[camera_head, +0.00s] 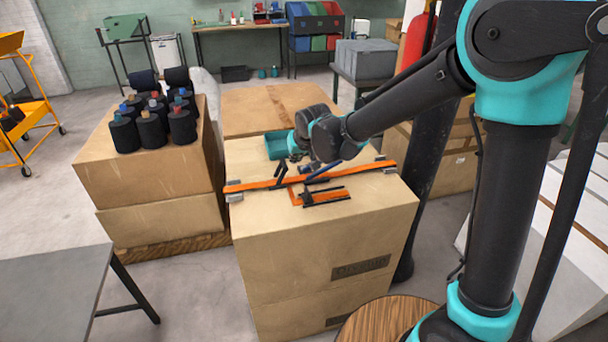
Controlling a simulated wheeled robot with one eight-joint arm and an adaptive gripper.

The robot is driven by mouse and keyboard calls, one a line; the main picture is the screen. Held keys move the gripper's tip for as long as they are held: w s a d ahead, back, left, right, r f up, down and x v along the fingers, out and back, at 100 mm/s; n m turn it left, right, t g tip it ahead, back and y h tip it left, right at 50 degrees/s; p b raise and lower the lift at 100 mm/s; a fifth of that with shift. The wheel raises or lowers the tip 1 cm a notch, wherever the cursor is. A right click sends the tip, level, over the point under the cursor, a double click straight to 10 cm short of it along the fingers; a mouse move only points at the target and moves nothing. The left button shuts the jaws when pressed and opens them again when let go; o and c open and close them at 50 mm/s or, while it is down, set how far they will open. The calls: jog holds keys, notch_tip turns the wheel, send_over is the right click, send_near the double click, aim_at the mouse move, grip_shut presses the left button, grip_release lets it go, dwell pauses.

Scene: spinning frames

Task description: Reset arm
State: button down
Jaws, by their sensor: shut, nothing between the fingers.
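My gripper (301,165) is at the end of my dark arm with teal joints, which reaches in from the right. It hangs low over the back half of a cardboard box (290,240) in the middle of the view. The fingers look small and dark and are shut with nothing between them. An orange strip (345,175) with grey end blocks lies across the box top. An orange and black piece (325,197) lies in front of it. I cannot tell whether the fingertips touch anything.
A teal tray (278,146) sits at the box's back edge. Black spools (152,132) stand on a cardboard stack to the left. A grey table (50,285) is at front left, and an orange trolley (35,113) at far left. Open floor (190,290) lies between the table and the box.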

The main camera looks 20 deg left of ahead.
dwell(0.5)
jog(key=d+m, duration=0.1)
jog(key=d, duration=0.7)
jog(key=s+d+m+h, duration=0.1)
jog(key=d, duration=0.7)
jog(key=d+f+h, duration=0.1)
jog(key=d, duration=0.8)
jog(key=shift+s+m, duration=0.4)
jog(key=s+d+f+m+h, duration=0.1)
jog(key=s+d+f, duration=0.2)
jog(key=s+d, duration=0.5)
jog(key=s+d+f+m+g+h, duration=0.1)
jog(key=s+d+f+m, duration=0.1)
jog(key=s+d, duration=0.6)
jog(key=d+f, duration=0.1)
jog(key=d, duration=0.3)
jog(key=shift+s+d+f, duration=0.15)
jog(key=shift+s+f, duration=0.05)
jog(key=shift+f, duration=0.1)
